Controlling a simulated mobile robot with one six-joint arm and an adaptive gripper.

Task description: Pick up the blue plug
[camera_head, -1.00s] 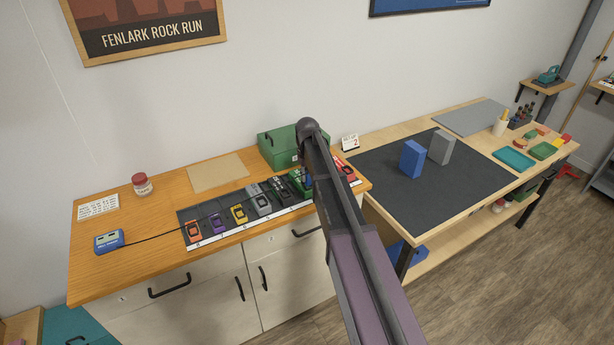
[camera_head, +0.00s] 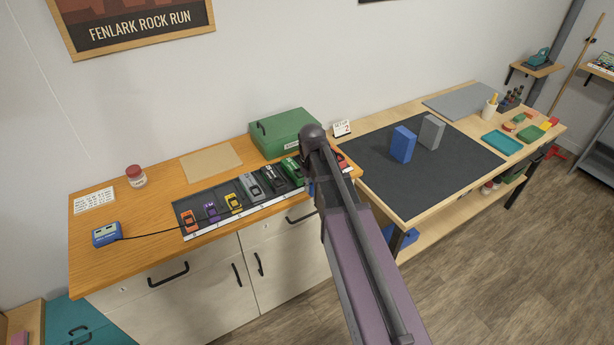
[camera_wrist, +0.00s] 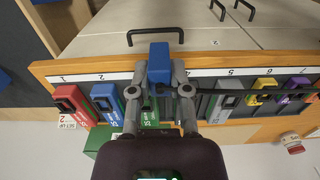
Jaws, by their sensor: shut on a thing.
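The blue plug (camera_wrist: 159,60) is a small blue block at the upper middle of the wrist view. My gripper (camera_wrist: 160,70) is shut on it, with one grey finger at each side. A black cable (camera_wrist: 260,93) runs right from near the plug. In the head view the cable (camera_head: 150,235) leads from a blue box (camera_head: 107,234) on the wooden bench toward my arm. The plug and my gripper's fingers are hidden behind my arm there. In the wrist view the plug overlaps the front edge of the numbered rack; its height above it is unclear.
The rack holds a row of coloured packs, among them red (camera_wrist: 74,103), blue (camera_wrist: 106,102), green (camera_wrist: 148,118), yellow (camera_head: 233,203) and orange (camera_head: 189,221). A green case (camera_head: 287,133) stands behind. A dark mat (camera_head: 410,175) with two upright blocks lies right.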

